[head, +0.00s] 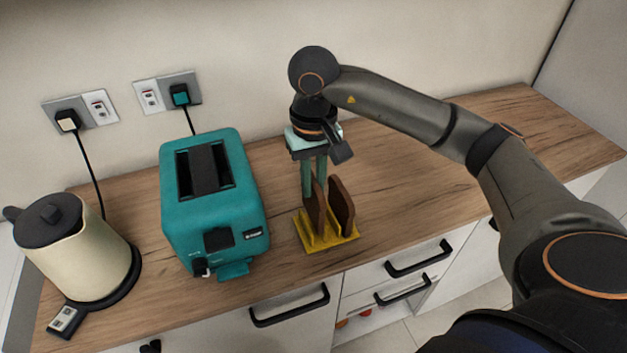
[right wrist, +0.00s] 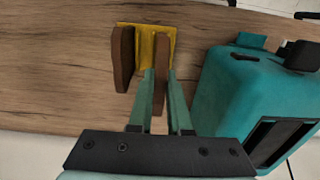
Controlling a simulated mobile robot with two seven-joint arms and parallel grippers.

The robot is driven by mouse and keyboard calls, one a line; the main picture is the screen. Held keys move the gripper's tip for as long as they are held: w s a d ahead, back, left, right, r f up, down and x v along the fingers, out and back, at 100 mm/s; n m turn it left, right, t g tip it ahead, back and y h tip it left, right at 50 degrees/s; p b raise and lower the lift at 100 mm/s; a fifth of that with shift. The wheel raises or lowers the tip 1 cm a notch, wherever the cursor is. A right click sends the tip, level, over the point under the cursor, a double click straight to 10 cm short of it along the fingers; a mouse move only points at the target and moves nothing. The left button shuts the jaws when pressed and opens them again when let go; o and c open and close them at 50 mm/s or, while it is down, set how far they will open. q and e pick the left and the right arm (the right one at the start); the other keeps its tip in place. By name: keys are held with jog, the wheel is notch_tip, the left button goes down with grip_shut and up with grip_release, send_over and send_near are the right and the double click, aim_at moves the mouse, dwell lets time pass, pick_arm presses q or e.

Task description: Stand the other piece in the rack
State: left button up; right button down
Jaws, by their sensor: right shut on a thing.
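The yellow rack (head: 330,240) stands on the worktop near its front edge; it also shows in the right wrist view (right wrist: 145,48). Two brown slices of toast are upright at it. The right-hand slice (head: 342,206) stands in the rack, free of the gripper, and shows at the left in the right wrist view (right wrist: 123,58). My right gripper (head: 314,184) points down from above, its green fingers shut on the other slice (head: 315,212). That slice (right wrist: 160,75) is between the fingers at the rack; whether its lower edge rests fully down is hard to tell. My left gripper is not in view.
A teal toaster (head: 233,190) stands just left of the rack. A cream kettle (head: 90,262) on a black base is farther left. Two sockets with plugs are on the wall. The worktop (head: 420,195) right of the rack is clear beneath my arm.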

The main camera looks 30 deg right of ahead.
jog(key=shift+f, duration=0.15)
dwell(0.5)
jog(key=shift+b, duration=0.35)
jog(key=shift+f, duration=0.2)
jog(key=shift+f+b, duration=0.9)
jog(key=shift+b, duration=0.15)
jog(key=shift+f, duration=0.1)
jog(key=shift+f+b, duration=0.8)
jog(key=shift+b, duration=0.15)
